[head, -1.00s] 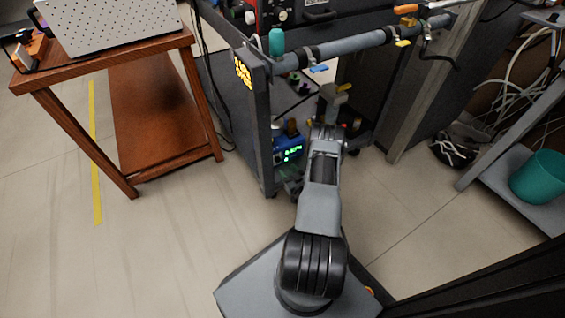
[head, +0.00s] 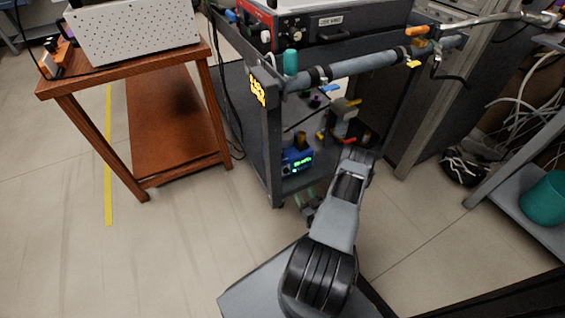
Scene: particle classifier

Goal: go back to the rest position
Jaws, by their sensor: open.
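My arm reaches up from my base in the lower middle of the head view, and its elbow (head: 355,165) is bent in front of the cart. My gripper (head: 305,198) shows small, left of the upper arm and low by the cart's front edge. Its two thin, greenish fingers are apart, and I see nothing between them. Part of the wrist and forearm is hidden behind the upper arm. I cannot tell how far the gripper is from the cart's lower shelf.
The dark cart (head: 262,150) carries a blue device with a green display (head: 297,160) and a grey rail (head: 350,68). A wooden table (head: 70,85) stands left. A teal bin (head: 545,200) is on a shelf at right. Floor at lower left is clear.

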